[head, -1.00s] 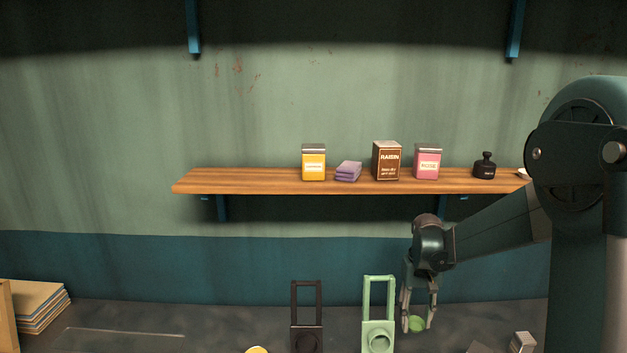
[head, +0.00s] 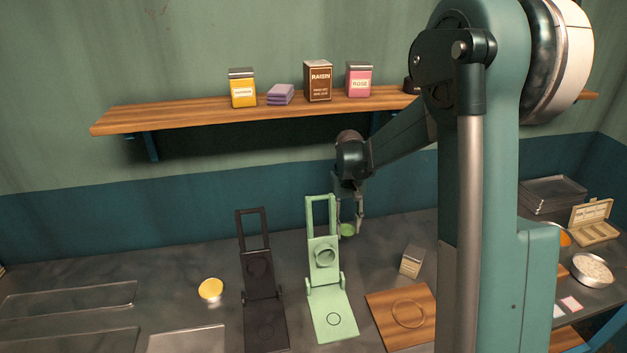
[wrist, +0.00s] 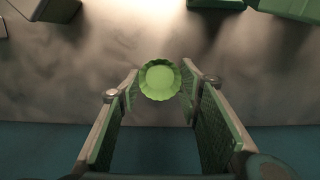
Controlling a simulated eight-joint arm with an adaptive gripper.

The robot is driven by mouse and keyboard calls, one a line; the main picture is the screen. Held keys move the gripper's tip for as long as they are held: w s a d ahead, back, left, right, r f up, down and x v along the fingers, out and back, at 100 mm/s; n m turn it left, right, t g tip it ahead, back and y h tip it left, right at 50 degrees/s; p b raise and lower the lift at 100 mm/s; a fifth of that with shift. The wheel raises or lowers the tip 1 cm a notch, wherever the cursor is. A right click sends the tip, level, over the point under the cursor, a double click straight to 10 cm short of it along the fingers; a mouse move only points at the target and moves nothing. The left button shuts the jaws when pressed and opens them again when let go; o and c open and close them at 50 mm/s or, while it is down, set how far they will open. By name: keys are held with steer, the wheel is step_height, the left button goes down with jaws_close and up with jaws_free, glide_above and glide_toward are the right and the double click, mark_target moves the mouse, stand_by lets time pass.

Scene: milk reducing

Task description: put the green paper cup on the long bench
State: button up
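The green paper cup (head: 348,230) is at the back of the dark counter, to the right of the light-green press. In the wrist view the cup (wrist: 160,79) shows from above, with a fluted rim and an empty inside. My gripper (head: 350,229) points down at the cup. Its fingers are spread, with the tips (wrist: 160,82) on either side of the cup and a narrow gap beside the rim. I cannot tell whether either finger touches it. The long bench is most likely the dark counter (head: 190,275).
A light-green press (head: 325,255) stands close left of my gripper, with a dark press (head: 259,290) beyond it. A small box (head: 412,261) and wooden board (head: 402,316) lie to the right. A wooden shelf (head: 190,113) with tins hangs above. A yellow-topped round item (head: 210,290) sits left.

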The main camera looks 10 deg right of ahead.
steer(key=s+d+m+p, duration=0.1)
steer(key=s+d+m, duration=0.2)
steer(key=d, duration=0.3)
steer(key=s+d+m+p, duration=0.2)
steer(key=s+d+m, duration=0.1)
steer(key=d, duration=0.4)
steer(key=s+d+m+p, duration=0.1)
steer(key=s+d+m, duration=0.3)
steer(key=d, duration=0.3)
steer(key=shift+d+r+m+t+y+p, duration=0.15)
steer(key=shift+m+t+y+p, duration=0.25)
steer(key=shift+m, duration=0.2)
steer(key=s+d+f+m+t+p, duration=0.1)
steer(key=s+d+f+m+p, duration=0.1)
steer(key=s+d+m, duration=1.2)
steer(key=shift+s+d+f+p, duration=0.2)
steer(key=shift+s+d+p, duration=0.5)
steer(key=shift+d, duration=1.9)
steer(key=shift+s+f+b, duration=0.15)
steer(key=shift+b, duration=0.15)
steer(key=shift+f+b, duration=1.15)
steer(key=shift+f, duration=2.05)
steer(key=shift+f, duration=0.25)
steer(key=shift+o, duration=0.5)
steer(key=shift+f+b, duration=0.15)
steer(key=shift+b, duration=0.2)
